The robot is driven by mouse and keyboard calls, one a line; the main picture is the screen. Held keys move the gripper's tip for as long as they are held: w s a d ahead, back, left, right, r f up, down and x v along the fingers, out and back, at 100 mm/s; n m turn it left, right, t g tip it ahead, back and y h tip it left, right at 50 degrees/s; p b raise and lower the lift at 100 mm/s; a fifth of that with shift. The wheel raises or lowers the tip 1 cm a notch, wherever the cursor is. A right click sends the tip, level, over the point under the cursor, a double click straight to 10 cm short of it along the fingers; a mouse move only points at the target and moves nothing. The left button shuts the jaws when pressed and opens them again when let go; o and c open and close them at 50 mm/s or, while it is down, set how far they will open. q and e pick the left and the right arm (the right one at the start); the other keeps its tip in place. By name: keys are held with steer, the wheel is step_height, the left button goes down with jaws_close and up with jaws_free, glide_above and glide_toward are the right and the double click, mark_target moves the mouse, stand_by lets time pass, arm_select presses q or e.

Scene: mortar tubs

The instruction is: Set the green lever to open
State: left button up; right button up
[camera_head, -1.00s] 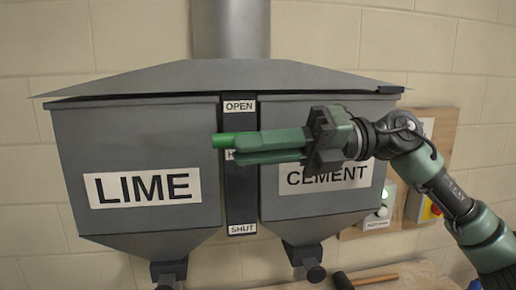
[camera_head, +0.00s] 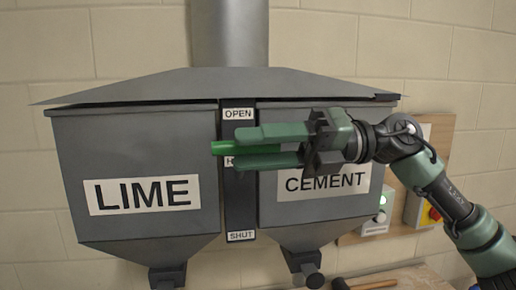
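The green lever (camera_head: 230,148) sticks out in front of the dark strip between the two hoppers. It sits a little above the middle label, which is mostly hidden, between the OPEN label (camera_head: 238,114) and the SHUT label (camera_head: 241,236). My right gripper (camera_head: 237,149) reaches in from the right. Its two green fingers are spread, one above and one below the lever, with the lever between them. A gap shows between the fingers near the palm. My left gripper is not in view.
The LIME hopper (camera_head: 130,150) is on the left and the CEMENT hopper (camera_head: 320,210) on the right, partly behind my gripper. A box with a green light (camera_head: 384,203) and a red-and-yellow switch (camera_head: 431,213) are at the right. A hammer (camera_head: 374,284) lies below.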

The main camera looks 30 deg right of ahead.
steer(key=shift+w+d+r+t, duration=0.35)
steer(key=shift+d+r+t, duration=0.05)
steer(key=shift+d+r, duration=0.05)
steer(key=shift+d+f+b, duration=0.1)
steer(key=shift+b, duration=0.25)
steer(key=b+v, duration=0.2)
steer(key=shift+s+d+f, duration=0.15)
steer(key=shift+d+f, duration=0.05)
steer(key=shift+d, duration=0.05)
steer(key=b+v, duration=0.2)
steer(key=v, duration=0.3)
steer(key=b, duration=0.2)
glide_toward(277, 147)
steer(key=shift+s+d+r+g, duration=0.1)
steer(key=shift+s+d+g, duration=0.2)
steer(key=shift+d, duration=0.55)
steer(key=shift+s+d+g, duration=0.1)
steer(key=shift+s+d, duration=0.35)
steer(key=shift+d, duration=0.4)
